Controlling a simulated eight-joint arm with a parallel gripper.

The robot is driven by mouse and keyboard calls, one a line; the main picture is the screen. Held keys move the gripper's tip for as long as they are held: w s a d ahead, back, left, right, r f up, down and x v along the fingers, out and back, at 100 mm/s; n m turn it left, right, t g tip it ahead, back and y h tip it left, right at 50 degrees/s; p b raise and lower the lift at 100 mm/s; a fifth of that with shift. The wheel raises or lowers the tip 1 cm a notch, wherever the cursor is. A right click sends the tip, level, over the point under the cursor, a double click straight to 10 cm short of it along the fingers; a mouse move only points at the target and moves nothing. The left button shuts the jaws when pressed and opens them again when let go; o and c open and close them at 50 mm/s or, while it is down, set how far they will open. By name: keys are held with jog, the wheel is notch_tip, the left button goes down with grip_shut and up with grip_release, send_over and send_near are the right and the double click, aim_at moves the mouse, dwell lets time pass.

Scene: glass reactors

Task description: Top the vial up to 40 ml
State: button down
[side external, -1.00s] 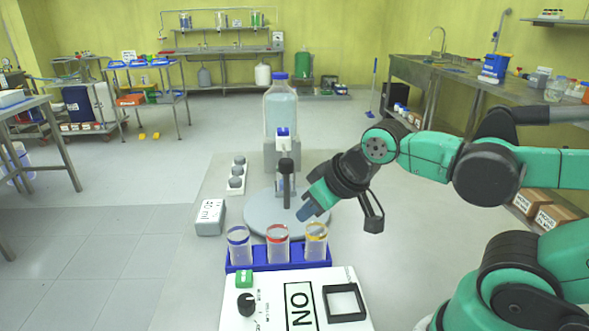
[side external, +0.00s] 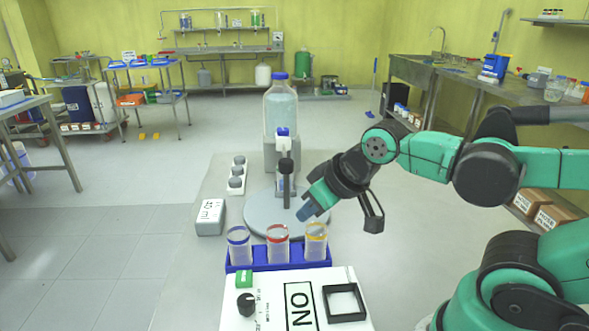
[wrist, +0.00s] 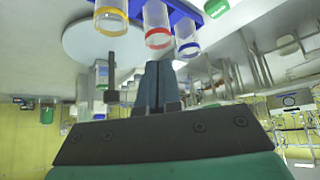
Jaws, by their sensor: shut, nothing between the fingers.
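A tall clear bottle (side external: 281,112) with a blue cap and pale liquid stands at the back of the bench. In front of it is a dispenser with a white and blue top (side external: 283,133) and a black knob (side external: 286,165), above a round grey plate (side external: 262,222). A small pale-blue form behind the knob's stem is too unclear to name. Three clear vials with blue (side external: 239,247), red (side external: 278,246) and yellow (side external: 317,243) rings stand upright in a blue rack (side external: 262,266). My gripper (side external: 308,212) is shut and empty, above the plate's right side; its fingers (wrist: 160,78) also show in the wrist view.
A grey block (side external: 209,218) with an "ml" label, its digits hard to read, lies left of the plate. A white panel (side external: 262,318) with a dial stands in front. The right of the bench is clear.

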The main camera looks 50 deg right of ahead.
notch_tip(320, 180, up, 13)
jog(key=m+t+h, duration=0.1)
jog(key=m+t, duration=0.1)
jog(key=m, duration=0.9)
send_over(284, 130)
jog(key=shift+s+f, duration=0.1)
jog(key=shift+s, duration=0.05)
jog(key=shift+f, duration=0.1)
jog(key=shift+f, duration=4.35)
